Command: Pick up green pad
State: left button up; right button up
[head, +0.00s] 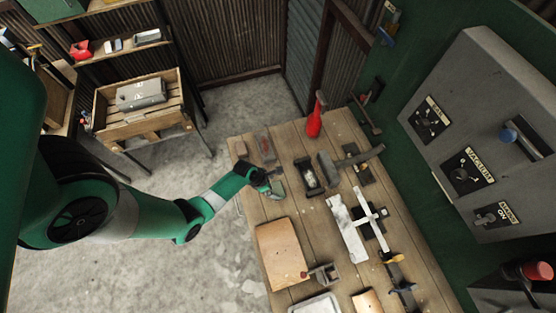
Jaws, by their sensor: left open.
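My left gripper (278,182) is at the end of the green arm, over the left edge of the wooden workbench (290,209). It is open. A small pale grey-green patch shows right at its fingers; I cannot tell whether this is the green pad or part of the gripper. No other clearly green pad shows on the bench. A flat reddish-grey block (265,148) lies just beyond the gripper, with a small brown block (241,149) to its left. My right gripper is not in view.
A dark tray-like tool (308,176) and a red bottle (314,122) stand right of the gripper. A tan board (281,253) lies nearer. White metal pieces (348,228) and tools crowd the bench's right side. A grey control panel (478,135) is on the right.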

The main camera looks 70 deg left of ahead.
aim_at(279, 188)
pick_arm(q)
jog(key=b+x, duration=0.5)
jog(key=shift+w+f, duration=0.15)
jog(key=shift+f, duration=0.25)
jog(key=shift+w+f, duration=0.1)
jog(key=shift+f, duration=0.05)
jog(key=c, duration=1)
jog(key=shift+r, duration=0.2)
